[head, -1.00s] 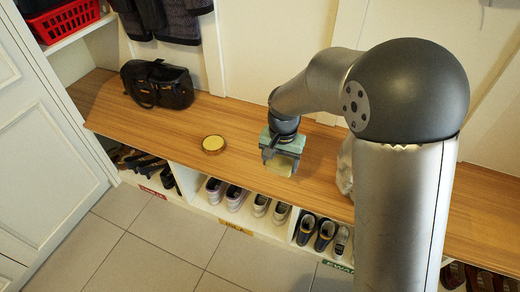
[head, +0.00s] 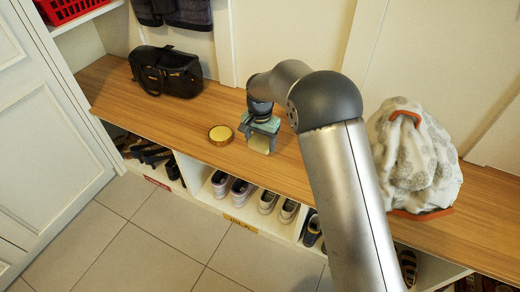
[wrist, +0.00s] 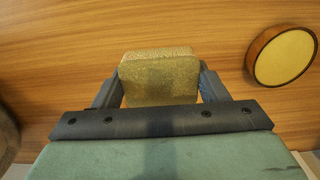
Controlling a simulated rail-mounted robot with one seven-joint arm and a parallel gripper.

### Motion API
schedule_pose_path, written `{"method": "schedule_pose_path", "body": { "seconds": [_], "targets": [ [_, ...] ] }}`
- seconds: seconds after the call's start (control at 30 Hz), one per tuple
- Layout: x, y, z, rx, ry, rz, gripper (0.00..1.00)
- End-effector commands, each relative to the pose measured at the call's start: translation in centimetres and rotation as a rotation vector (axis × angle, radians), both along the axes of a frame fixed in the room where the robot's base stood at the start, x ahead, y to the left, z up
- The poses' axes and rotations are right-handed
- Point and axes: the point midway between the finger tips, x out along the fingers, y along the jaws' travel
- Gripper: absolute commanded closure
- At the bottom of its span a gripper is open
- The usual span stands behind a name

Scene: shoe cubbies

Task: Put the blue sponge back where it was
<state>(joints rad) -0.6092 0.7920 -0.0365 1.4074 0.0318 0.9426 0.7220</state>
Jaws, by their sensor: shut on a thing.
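My gripper (head: 261,139) is over the wooden bench top, right of a round yellow-topped tin. It is shut on a yellowish sponge-like block (wrist: 159,77), held between the two fingers in the wrist view. The block also shows below the gripper in the head view (head: 259,144). It looks yellow, not blue; no blue sponge is plain in view. Whether the block touches the bench I cannot tell.
The round tin (head: 221,134) sits just left of my gripper on the bench (head: 120,91). A black handbag (head: 166,72) stands at the back left. A patterned backpack (head: 412,155) sits to the right. Cubbies below hold several shoes.

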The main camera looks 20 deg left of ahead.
Motion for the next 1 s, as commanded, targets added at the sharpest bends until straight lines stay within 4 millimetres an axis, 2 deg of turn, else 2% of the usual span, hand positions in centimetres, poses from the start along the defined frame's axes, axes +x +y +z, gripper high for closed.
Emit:
{"method": "schedule_pose_path", "body": {
  "seconds": [0.3, 0.7, 0.73, 0.8, 1.0],
  "targets": [
    [0.5, 0.3, -3.6, -0.001, 0.001, 0.0, 0.51],
    [0.5, 0.3, -4.1, 0.0, 0.0, 0.0, 0.51],
    [0.5, 0.3, -4.1, 0.0, 0.0, 0.0, 0.28],
    [0.5, 0.3, -4.0, 0.0, 0.0, 0.0, 0.11],
    [0.5, 0.3, -4.0, 0.0, 0.0, 0.0, 0.11]
  ]
}}
